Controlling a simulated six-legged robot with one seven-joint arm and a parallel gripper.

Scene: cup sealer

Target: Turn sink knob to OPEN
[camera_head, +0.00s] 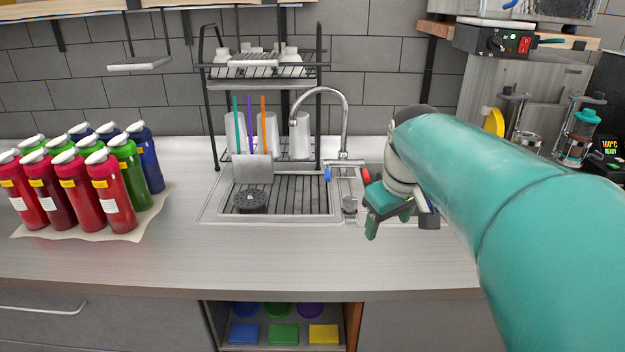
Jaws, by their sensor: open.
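The sink (215,203) is set into the counter, with a curved chrome faucet (346,112) at its back right. A small blue knob (327,174) sits left of the faucet base and a small red knob (365,174) sits right of it. I cannot read any OPEN mark. My gripper (389,222) is open with nothing visible between its green fingers. It hangs to the right of the sink, in front of and slightly right of the red knob, and looks apart from both knobs. My teal arm and wrist hide the counter behind it.
A black dish rack (213,85) with cups stands behind the sink. Several red, green and blue bottles (120,200) stand on a sheet at the left. A machine with a red switch (524,44) is at the upper right. The front counter (200,258) is clear.

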